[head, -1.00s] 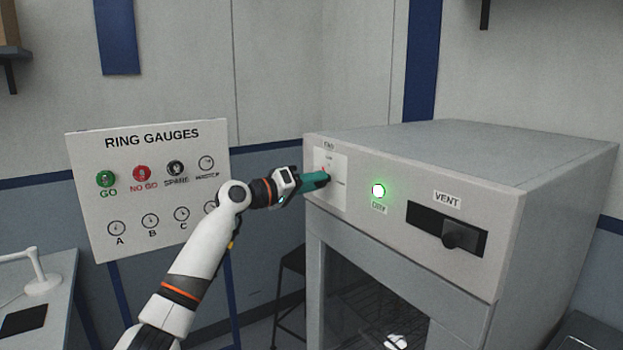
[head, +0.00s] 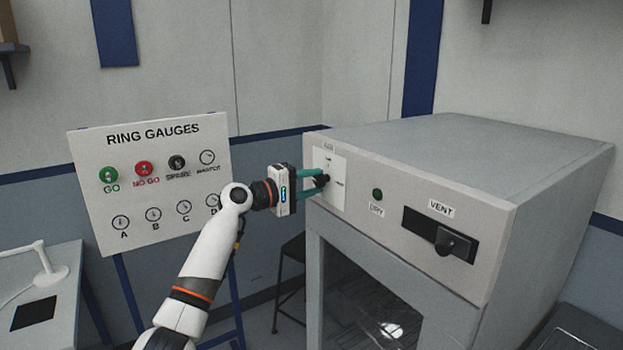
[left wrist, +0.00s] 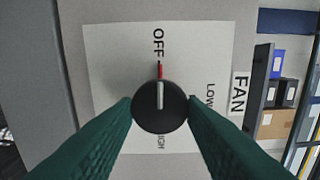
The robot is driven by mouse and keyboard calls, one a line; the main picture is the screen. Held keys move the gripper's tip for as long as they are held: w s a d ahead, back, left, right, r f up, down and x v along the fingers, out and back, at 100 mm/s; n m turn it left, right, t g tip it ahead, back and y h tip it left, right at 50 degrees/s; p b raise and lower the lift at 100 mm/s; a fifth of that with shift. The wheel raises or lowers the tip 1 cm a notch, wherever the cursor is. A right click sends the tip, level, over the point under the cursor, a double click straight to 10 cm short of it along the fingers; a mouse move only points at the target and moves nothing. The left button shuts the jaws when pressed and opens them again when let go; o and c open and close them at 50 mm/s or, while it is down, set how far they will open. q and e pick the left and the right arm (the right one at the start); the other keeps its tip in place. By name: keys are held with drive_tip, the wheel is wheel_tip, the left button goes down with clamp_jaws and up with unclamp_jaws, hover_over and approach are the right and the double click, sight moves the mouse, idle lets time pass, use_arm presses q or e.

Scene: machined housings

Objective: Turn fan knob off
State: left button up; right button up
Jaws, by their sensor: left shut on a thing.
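The black round fan knob (left wrist: 160,116) sits on a white label plate (left wrist: 110,60) in the left wrist view. Its white pointer with a red tip points up at the word OFF. LOW shows at the right and another word, partly hidden, below the knob. The two green fingers of my left gripper (head: 315,181) are closed on either side of the knob, which also shows small and dark in the head view (head: 324,181). My right gripper is not in view.
The knob is on the front of a grey cabinet (head: 470,150). To its right are an unlit green DRY lamp (head: 377,195) and a black VENT slider (head: 456,243). A RING GAUGES board (head: 150,185) stands behind my left arm.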

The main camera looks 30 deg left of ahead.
use_arm(q)
drive_tip(key=shift+n, duration=0.3)
drive_tip(key=o, duration=1)
drive_tip(key=shift+a, duration=0.1)
drive_tip(key=shift+c, duration=0.2)
drive_tip(key=shift+s+f, duration=0.1)
drive_tip(key=shift+s, duration=0.05)
drive_tip(key=b+v, duration=0.6)
drive_tip(key=v, duration=0.5)
drive_tip(key=shift+s+a, duration=0.15)
drive_tip(key=shift+s, duration=0.2)
